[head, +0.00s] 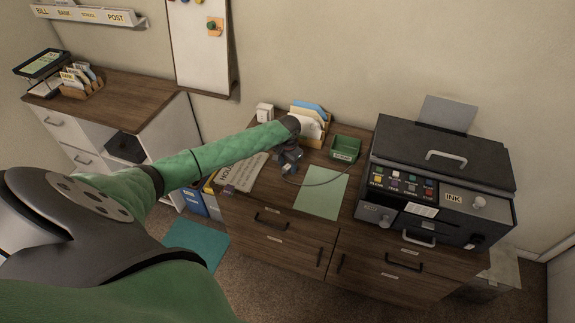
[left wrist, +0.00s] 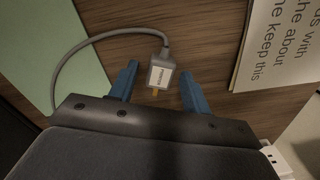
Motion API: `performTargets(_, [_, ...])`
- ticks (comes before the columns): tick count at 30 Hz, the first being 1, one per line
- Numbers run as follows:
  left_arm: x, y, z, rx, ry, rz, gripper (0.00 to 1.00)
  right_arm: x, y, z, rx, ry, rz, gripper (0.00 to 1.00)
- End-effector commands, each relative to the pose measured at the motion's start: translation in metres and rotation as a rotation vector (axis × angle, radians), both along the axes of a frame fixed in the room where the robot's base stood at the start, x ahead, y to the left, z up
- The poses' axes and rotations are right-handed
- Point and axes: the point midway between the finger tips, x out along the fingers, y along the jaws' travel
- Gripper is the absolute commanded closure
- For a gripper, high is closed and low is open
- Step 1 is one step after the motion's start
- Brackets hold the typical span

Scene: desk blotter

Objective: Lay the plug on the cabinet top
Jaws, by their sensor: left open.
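The plug (left wrist: 161,76) is a small grey block with a white label, brass-coloured prongs and a grey cable. In the left wrist view it is between the two blue fingers of my left gripper (left wrist: 160,69), with a gap on both sides. Two wood-topped cabinets show: the drawer desk under my gripper and a white-fronted cabinet (head: 140,92) at the left. My right gripper is out of view.
A green sheet (head: 322,195) and a printed notice (head: 243,172) flank my gripper. Behind are a white socket box (head: 264,112), a letter holder (head: 310,128) and a green tray (head: 345,149). A dark printer (head: 440,160) fills the right. The left cabinet's front top is bare.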

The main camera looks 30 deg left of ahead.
Motion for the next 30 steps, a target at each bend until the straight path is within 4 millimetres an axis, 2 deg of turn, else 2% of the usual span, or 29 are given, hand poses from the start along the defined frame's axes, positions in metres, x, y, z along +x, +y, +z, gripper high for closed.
performTargets(5, [0.001, 0.001, 0.013, 0.001, -0.002, 0.0, 0.52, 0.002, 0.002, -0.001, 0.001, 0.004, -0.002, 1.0])
performTargets(8, [0.002, 0.001, 0.028, 0.002, -0.003, 0.0, 0.52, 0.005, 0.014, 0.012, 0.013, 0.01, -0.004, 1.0])
performTargets(15, [0.003, 0.0, 0.075, 0.0, -0.004, 0.0, 0.52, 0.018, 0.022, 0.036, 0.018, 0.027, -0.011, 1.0])
performTargets(21, [0.004, 0.0, 0.106, 0.001, -0.003, 0.0, 0.52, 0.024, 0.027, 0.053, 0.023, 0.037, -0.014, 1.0])
performTargets(30, [0.003, -0.001, 0.122, -0.001, 0.0, 0.0, 0.52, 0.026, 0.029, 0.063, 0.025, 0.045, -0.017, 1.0])
